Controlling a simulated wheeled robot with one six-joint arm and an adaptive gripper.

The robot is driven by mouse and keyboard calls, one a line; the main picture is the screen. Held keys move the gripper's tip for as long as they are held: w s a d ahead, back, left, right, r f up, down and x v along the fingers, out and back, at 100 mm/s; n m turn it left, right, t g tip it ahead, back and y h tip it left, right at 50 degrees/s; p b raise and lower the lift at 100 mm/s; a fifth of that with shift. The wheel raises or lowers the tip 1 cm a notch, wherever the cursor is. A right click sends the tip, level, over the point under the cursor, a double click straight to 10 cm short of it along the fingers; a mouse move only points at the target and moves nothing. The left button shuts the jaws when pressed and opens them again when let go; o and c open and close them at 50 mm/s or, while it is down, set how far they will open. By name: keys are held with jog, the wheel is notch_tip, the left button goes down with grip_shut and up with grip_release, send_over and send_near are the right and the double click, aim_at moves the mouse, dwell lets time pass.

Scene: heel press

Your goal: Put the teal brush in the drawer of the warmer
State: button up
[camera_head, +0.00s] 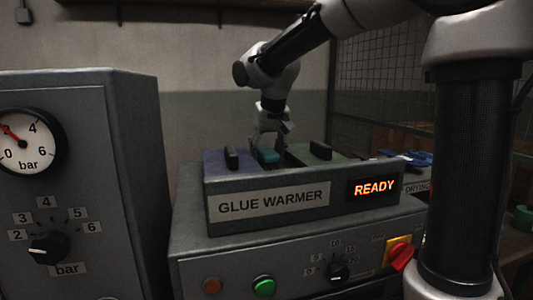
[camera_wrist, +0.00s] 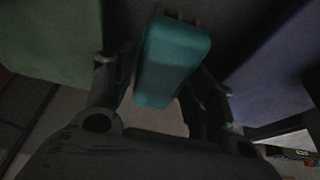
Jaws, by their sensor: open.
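The teal brush (camera_head: 267,156) shows as a small block between the lids on top of the glue warmer (camera_head: 218,222). In the wrist view the teal brush (camera_wrist: 173,62) is a rounded block lying between my fingers. My gripper (camera_head: 269,138) points down over it from behind the warmer's front panel; its fingers also show in the wrist view (camera_wrist: 163,82). The gripper is open, with a finger on either side of the brush. I cannot tell whether they touch it. I cannot make out an open drawer; the brush's lower part is hidden.
A purple lid (camera_head: 228,162) and a green lid (camera_head: 313,153), each with a black handle, flank the brush closely. The lit READY display (camera_head: 374,188) is on the warmer's front. A grey pressure-gauge cabinet (camera_head: 118,170) stands at left. Blue items (camera_head: 407,157) lie in a bin at right.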

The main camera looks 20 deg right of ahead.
jog(key=v, duration=1)
jog(key=shift+s+r, duration=0.2)
jog(key=shift+r, duration=0.15)
jog(key=shift+c, duration=0.4)
notch_tip(320, 180, down, 3)
jog(key=shift+f, duration=0.2)
jog(key=x, duration=0.7)
jog(key=shift+w+f, duration=0.2)
jog(key=shift+f, duration=0.1)
jog(key=c, duration=0.8)
